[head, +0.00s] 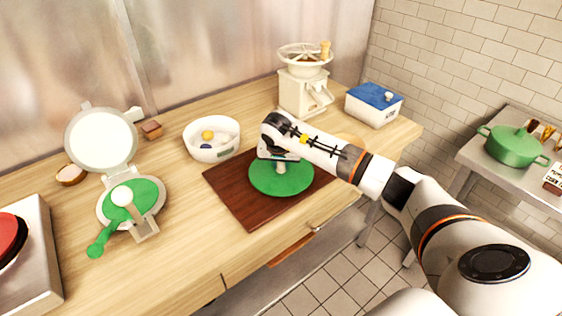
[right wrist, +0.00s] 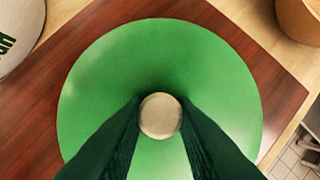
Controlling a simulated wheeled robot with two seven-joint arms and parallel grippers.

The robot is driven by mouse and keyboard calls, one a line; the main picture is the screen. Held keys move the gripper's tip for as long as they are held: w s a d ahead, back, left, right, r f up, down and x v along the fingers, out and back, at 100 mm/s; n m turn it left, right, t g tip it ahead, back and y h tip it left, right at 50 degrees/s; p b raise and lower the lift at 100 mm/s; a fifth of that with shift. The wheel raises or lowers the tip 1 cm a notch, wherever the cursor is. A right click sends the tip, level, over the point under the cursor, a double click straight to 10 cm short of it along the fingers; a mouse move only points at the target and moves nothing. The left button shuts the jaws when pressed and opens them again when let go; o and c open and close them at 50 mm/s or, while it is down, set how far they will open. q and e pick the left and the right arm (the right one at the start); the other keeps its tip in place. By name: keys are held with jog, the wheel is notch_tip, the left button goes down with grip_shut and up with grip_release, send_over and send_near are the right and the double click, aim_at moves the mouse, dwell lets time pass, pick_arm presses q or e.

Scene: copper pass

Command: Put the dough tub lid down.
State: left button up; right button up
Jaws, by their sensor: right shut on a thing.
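The dough tub lid is a round green disc (head: 281,178) with a pale knob. My right gripper (head: 281,158) is over it and shut on the knob. In the right wrist view the two dark fingers (right wrist: 160,122) stand either side of the knob, and the lid (right wrist: 160,60) lies flat below them. The lid is over the dark brown board (head: 240,207), close to its surface. I cannot tell whether it touches the board. My left gripper is not in view.
A white bowl (head: 212,152) with small balls stands left of the board. A cream grinder (head: 303,93) and a white box with a blue lid (head: 374,103) stand behind. An open round press (head: 104,140) is at left. Bare counter (head: 190,215) lies left of the board.

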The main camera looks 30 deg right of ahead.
jog(key=shift+f, duration=0.15)
jog(key=o, duration=1)
jog(key=shift+r, duration=0.2)
jog(key=b+v, duration=0.2)
jog(key=v, duration=1)
